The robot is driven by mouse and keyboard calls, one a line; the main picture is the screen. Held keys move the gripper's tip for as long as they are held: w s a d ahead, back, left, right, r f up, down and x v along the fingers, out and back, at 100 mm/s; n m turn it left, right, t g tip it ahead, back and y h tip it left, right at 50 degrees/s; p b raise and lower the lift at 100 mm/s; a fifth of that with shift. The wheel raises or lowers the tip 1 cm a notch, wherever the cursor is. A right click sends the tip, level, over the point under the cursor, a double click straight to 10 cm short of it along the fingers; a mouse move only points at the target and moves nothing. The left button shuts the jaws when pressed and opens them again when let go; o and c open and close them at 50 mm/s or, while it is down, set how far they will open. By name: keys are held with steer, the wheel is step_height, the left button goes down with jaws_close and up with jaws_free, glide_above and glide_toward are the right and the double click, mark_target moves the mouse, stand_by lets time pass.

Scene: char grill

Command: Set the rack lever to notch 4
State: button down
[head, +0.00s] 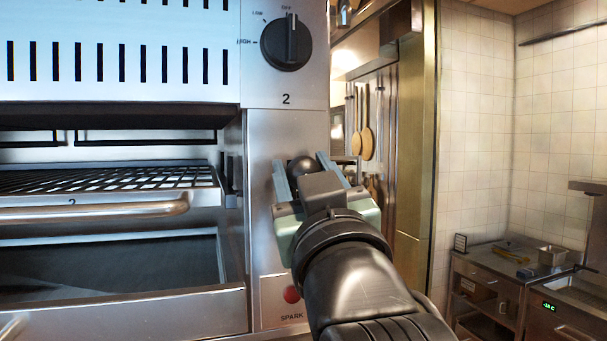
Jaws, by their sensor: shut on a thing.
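The rack lever's round black knob (302,167) shows on the right front panel of the grill, between the two fingers of my gripper (304,172). The fingers are closed on the knob from both sides. The lever's stem and any notch marks are hidden behind my gripper and wrist, so I cannot read which notch it sits in. The rack (110,182), a wire grid with a "2" on its front, is inside the open cavity to the left.
A black dial (286,42) above has OFF, LOW and HIGH marks and a "2" below it. A red SPARK button (292,294) is beneath my gripper. The rack's handle (95,211) juts forward at left. A counter (490,275) stands farther back at right.

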steer(key=shift+s+r, duration=0.2)
steer(key=shift+r, duration=0.25)
steer(key=c, duration=0.7)
jaws_free()
steer(key=o, duration=0.3)
steer(key=shift+o, duration=0.2)
steer(key=shift+w+f, duration=0.15)
steer(key=shift+f, duration=0.1)
steer(key=b+v, duration=0.6)
steer(key=v, duration=0.7)
